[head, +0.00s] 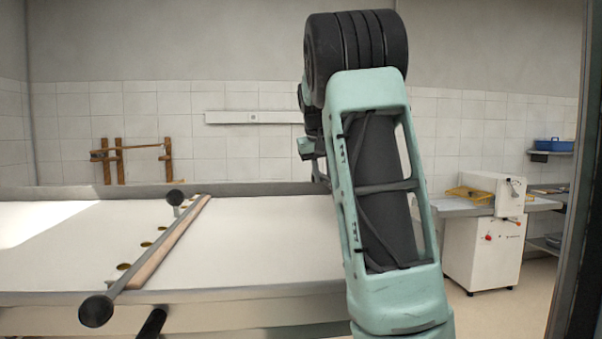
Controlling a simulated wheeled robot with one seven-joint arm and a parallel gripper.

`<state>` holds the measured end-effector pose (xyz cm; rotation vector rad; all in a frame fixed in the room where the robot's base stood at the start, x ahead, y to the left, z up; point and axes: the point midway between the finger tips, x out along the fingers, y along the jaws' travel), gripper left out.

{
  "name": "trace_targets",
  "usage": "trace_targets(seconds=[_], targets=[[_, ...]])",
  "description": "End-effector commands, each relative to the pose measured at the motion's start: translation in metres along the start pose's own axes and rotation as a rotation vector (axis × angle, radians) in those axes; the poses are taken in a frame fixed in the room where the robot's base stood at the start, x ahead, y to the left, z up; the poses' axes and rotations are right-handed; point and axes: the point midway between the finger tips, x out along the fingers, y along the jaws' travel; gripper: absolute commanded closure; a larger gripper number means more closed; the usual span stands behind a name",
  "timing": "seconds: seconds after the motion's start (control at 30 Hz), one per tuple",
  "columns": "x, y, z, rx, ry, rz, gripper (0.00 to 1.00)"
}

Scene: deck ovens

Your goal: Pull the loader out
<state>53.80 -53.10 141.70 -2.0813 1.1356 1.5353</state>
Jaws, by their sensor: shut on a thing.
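The loader (262,240) is a wide, flat, pale surface with a metal rim, spanning the left and middle of the head view. A metal bar with dark round ends (135,272) and a wooden strip (172,243) lie across it on the left. My arm rises in front of its right part and bends down behind. My gripper (320,178) shows only as a small dark part beside the arm, at the loader's far rim. It is shut on the loader there, though the fingers and the exact place of the grip are mostly hidden by my arm.
A white machine (484,245) stands on the floor at the right, next to a shelf with a blue crate (553,144). A wooden rack (120,160) hangs on the tiled back wall. A dark upright edge (580,200) borders the far right. Some floor is clear between.

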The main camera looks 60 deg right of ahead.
Motion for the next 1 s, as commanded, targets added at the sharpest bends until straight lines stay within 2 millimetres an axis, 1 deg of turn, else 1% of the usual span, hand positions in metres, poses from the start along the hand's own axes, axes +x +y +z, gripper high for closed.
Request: trace_targets(seconds=[0.03,0.17,0.53,0.57,0.6,0.63,0.9,1.0], targets=[[0.000,0.006,0.000,0.004,0.000,0.001,1.00],[0.002,0.014,0.001,0.001,0.000,0.001,1.00],[0.002,0.017,0.001,0.001,0.002,0.004,1.00],[0.002,0.017,0.001,0.001,0.002,0.004,0.73],[0.002,0.017,0.001,0.002,0.002,0.004,0.62],[0.002,0.017,0.001,0.001,0.002,0.004,0.57],[0.002,0.014,0.001,-0.001,0.002,0.000,0.57],[-0.003,0.014,0.000,-0.001,0.004,-0.001,0.57]])
